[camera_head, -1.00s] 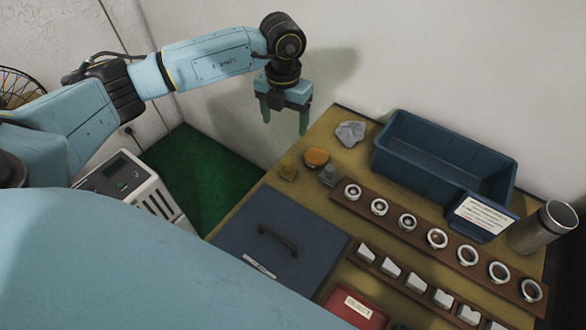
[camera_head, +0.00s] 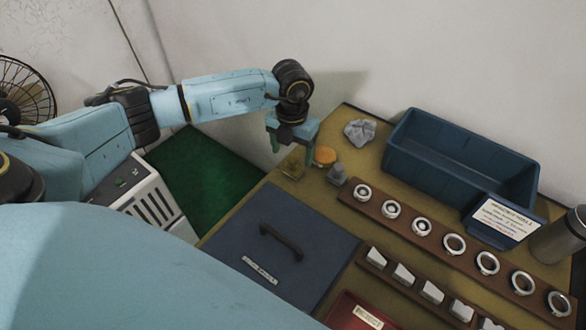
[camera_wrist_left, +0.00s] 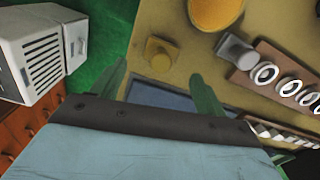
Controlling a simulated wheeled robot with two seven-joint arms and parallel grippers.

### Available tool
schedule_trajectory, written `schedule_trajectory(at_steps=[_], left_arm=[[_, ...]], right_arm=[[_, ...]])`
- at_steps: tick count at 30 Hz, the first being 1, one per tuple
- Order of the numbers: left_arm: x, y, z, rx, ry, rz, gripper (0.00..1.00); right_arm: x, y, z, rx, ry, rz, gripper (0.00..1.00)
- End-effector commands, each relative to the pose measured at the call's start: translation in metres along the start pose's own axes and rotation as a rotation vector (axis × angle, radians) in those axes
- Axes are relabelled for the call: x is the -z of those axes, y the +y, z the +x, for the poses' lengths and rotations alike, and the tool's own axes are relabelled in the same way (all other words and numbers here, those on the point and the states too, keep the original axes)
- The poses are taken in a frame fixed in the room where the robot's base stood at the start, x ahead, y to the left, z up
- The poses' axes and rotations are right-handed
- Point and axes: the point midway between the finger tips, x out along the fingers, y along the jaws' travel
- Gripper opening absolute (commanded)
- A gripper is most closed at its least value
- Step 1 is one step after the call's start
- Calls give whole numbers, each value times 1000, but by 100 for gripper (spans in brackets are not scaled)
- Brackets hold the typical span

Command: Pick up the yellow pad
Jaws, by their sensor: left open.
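A small ochre-yellow block with a raised round knob (camera_head: 292,169) lies near the table's left edge, and it also shows in the left wrist view (camera_wrist_left: 161,54). A round orange-yellow disc (camera_head: 325,156) lies just right of it, partly cut off at the top of the left wrist view (camera_wrist_left: 215,12). I cannot tell for certain which is the yellow pad. My left gripper (camera_head: 292,151) is open and empty, pointing down close above the block. In the left wrist view the block lies between and beyond the green fingertips (camera_wrist_left: 158,84), apart from them. My right gripper is out of view.
A grey weight-like piece (camera_head: 337,174) stands beside the disc, with a crumpled grey cloth (camera_head: 360,132) behind. A blue bin (camera_head: 440,178), a rack of rings (camera_head: 437,233) and a dark blue panel with a handle (camera_head: 300,225) fill the table.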

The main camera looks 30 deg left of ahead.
Motion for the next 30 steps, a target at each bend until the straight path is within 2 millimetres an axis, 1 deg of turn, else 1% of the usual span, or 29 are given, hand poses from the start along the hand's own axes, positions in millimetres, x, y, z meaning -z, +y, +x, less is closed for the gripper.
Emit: schedule_trajectory(at_steps=[5,7,12,14,17,23,30], left_arm=[[-1,0,13,-1,0,-1,74],[-2,0,23,-1,1,-2,74],[-3,0,48,0,1,-1,74],[-4,0,54,-1,0,-2,74],[-4,0,58,-1,-1,-1,74],[-4,0,57,-1,-1,-1,74],[-4,0,57,-1,-1,-1,42]], right_arm=[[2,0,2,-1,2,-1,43],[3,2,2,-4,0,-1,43],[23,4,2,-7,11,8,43],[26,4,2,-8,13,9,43],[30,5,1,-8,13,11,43],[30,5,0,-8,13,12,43],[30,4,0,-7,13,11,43]])
